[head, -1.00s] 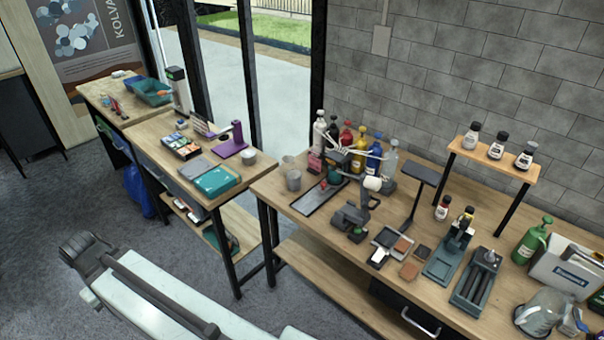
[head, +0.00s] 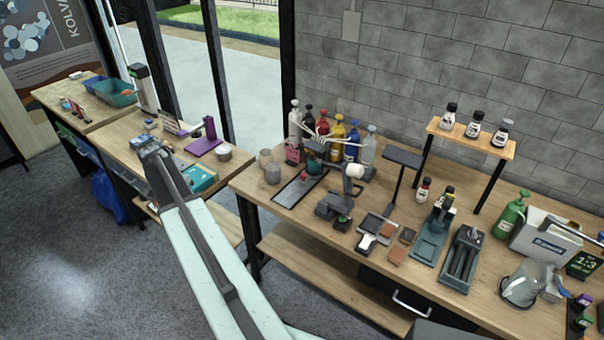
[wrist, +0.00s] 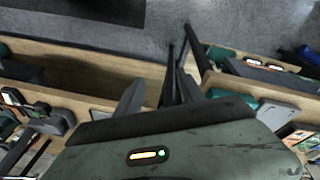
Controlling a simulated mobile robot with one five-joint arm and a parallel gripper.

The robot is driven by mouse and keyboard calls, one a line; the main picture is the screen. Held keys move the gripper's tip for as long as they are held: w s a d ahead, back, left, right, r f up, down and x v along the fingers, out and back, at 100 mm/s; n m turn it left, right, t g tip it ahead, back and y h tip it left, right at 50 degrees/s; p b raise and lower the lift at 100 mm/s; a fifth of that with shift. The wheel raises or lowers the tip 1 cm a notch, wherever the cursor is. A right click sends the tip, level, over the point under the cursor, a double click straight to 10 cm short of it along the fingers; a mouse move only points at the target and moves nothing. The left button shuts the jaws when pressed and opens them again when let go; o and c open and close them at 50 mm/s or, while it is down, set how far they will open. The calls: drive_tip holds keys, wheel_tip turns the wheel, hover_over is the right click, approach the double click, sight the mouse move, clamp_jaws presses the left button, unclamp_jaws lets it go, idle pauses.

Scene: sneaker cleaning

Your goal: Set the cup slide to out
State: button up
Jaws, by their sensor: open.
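My gripper (head: 148,147) is at the end of my outstretched arm, over the front of the left wooden table in the head view. In the wrist view my gripper (wrist: 158,88) has its dark fingers apart with nothing seen between them. I cannot tell for sure which part is the cup slide. A teal-grey fixture with two dark rails (head: 463,262) stands on the right workbench, and a similar fixture with an upright (head: 433,235) is beside it. A long dark tray (head: 298,188) lies at that bench's left end, near grey cups (head: 272,174). My gripper is well left of all these.
Several colored pump bottles (head: 337,138) stand at the back of the workbench (head: 400,295). A raised shelf (head: 470,138) holds small bottles. A black stand (head: 402,158) rises mid-bench. A purple stand (head: 207,140) is on the left table. The grey floor (head: 70,260) has free room.

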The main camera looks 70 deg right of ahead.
drive_tip(key=s+d+m+g, duration=0.1)
drive_tip(key=s+d+m, duration=0.4)
drive_tip(key=d, duration=0.6)
drive_tip(key=s+d+m, duration=0.3)
drive_tip(key=s+d, duration=0.4)
drive_tip(key=d, duration=0.5)
drive_tip(key=m+g, duration=0.2)
drive_tip(key=m, duration=0.4)
approach(304, 174)
drive_tip(key=b+x, duration=0.8)
drive_tip(key=shift+f, duration=0.35)
drive_tip(key=shift+r, duration=0.1)
clamp_jaws()
